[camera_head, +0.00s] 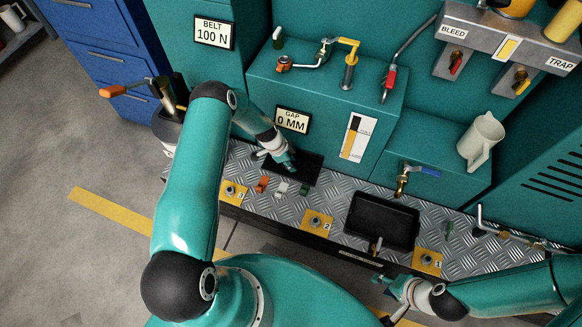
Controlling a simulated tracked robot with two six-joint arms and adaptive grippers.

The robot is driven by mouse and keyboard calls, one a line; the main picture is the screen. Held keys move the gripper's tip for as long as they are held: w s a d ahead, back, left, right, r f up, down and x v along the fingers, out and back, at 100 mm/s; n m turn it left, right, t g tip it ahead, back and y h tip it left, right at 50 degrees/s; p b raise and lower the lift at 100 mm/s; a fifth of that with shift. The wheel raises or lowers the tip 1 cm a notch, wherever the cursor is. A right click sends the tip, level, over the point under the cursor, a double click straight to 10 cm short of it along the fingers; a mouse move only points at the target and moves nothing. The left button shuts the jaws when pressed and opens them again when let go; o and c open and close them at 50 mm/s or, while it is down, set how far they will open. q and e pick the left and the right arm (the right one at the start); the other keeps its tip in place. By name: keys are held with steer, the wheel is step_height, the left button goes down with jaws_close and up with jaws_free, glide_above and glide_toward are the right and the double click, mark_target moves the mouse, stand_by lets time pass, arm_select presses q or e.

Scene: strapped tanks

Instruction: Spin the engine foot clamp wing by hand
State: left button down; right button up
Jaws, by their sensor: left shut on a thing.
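My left gripper (289,164) reaches down over a black plate (311,166) at the back of the metal deck, below the GAP sign. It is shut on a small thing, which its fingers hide. I cannot tell whether this is the clamp wing. Small orange (262,184), white (281,187) and green (304,190) pieces lie just in front. Yellow plates with round bolts are numbered 3 (233,193), 2 (316,222) and 1 (428,262). My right gripper (388,298) is at the deck's front edge, its fingers apart, seemingly empty.
A black tray (409,238) sits mid-deck. A teal cabinet (385,125) stands behind the deck. An orange-handled lever (115,91) sticks out at the left.

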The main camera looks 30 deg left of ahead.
arm_select(q)
steer(key=shift+m+b, duration=0.6)
steer(key=shift+f+b, duration=0.1)
steer(key=shift+b, duration=0.25)
steer(key=c, duration=1.1)
jaws_free()
steer(key=shift+r, duration=0.2)
